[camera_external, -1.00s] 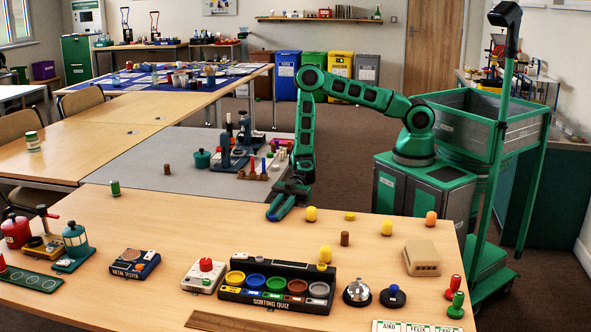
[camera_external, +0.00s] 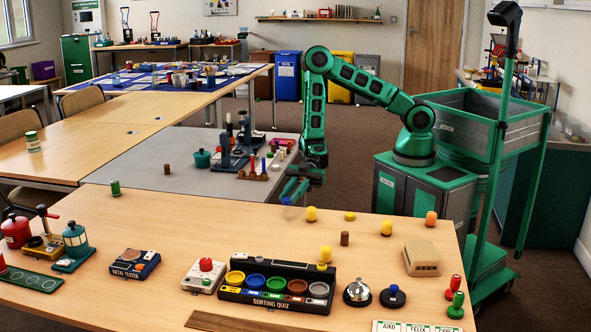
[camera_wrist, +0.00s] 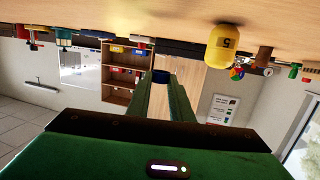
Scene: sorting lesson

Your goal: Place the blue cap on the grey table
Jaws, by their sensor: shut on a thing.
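My gripper (camera_external: 291,197) is shut on the blue cap (camera_wrist: 161,76), which shows dark blue between the fingertips in the wrist view. In the external view the cap is small and hard to make out at the fingertips. My gripper is at the far edge of the front wooden table, close to the right front corner of the grey table (camera_external: 135,160).
On the grey table stand a green pot (camera_external: 202,158), a brown cylinder (camera_external: 167,169) and a rack of coloured pegs (camera_external: 253,176).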

